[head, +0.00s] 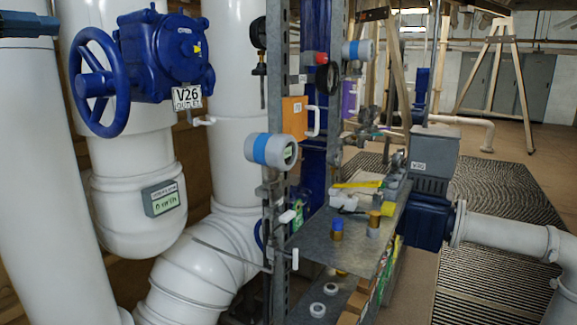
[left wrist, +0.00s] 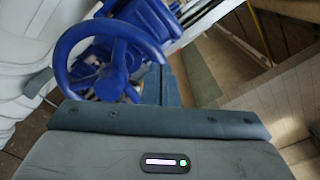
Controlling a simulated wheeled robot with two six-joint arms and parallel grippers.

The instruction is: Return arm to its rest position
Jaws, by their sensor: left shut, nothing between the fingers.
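My left gripper (head: 50,25) shows at the upper left edge of the head view as a dark blue-grey shape in front of a white pipe. It is shut and empty. In the left wrist view its grey housing fills the bottom, and its fingers (left wrist: 168,86) point away toward the blue valve. The blue handwheel (head: 100,82) of the valve labelled V26 is to the right of the gripper and lower in the head view. The handwheel also shows behind the housing in the left wrist view (left wrist: 72,45). My right gripper is not in view.
Thick white pipes (head: 30,160) stand at the left. A digital readout (head: 164,198) is on one pipe. A metal shelf (head: 330,235) with small parts stands in the middle, near a blue-and-white gauge (head: 272,150). Open floor with dark grating (head: 490,190) lies at the right.

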